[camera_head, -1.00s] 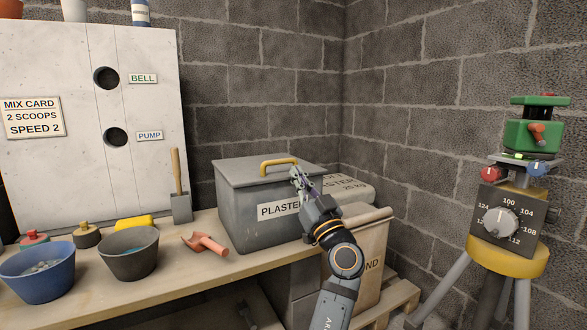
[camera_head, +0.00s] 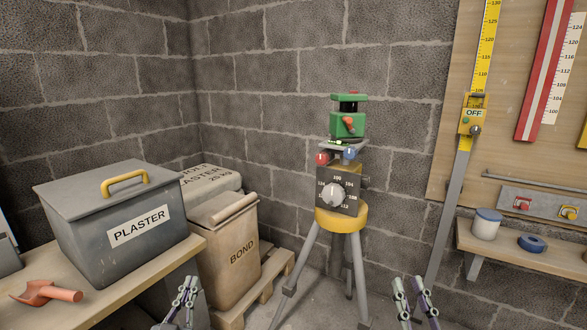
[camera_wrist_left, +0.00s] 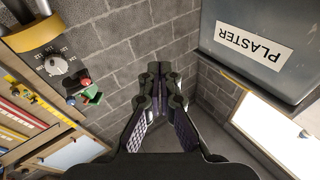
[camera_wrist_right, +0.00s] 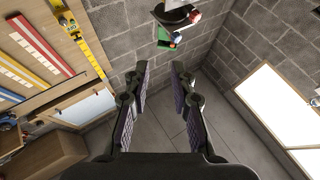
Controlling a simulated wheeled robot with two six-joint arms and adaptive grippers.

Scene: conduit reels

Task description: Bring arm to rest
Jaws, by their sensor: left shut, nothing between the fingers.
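My left gripper (camera_head: 188,283) shows low in the head view, in front of the bench's right end. In the left wrist view its fingers (camera_wrist_left: 159,72) meet at the tips with nothing between them. My right gripper (camera_head: 408,283) is at the bottom of the head view, right of the tripod. In the right wrist view its fingers (camera_wrist_right: 160,70) stand apart with bare floor and wall between them. Both grippers point upward in the head view and touch nothing that I can see. Most of both arms is out of the head view.
A grey PLASTER box (camera_head: 88,223) and an orange scoop (camera_head: 47,293) are on the bench (camera_head: 125,302). A BOND bag (camera_head: 228,262) stands on a pallet (camera_head: 283,262). A tripod with a dial (camera_head: 334,195) stands mid-view. A wooden shelf (camera_head: 540,258) is at the right.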

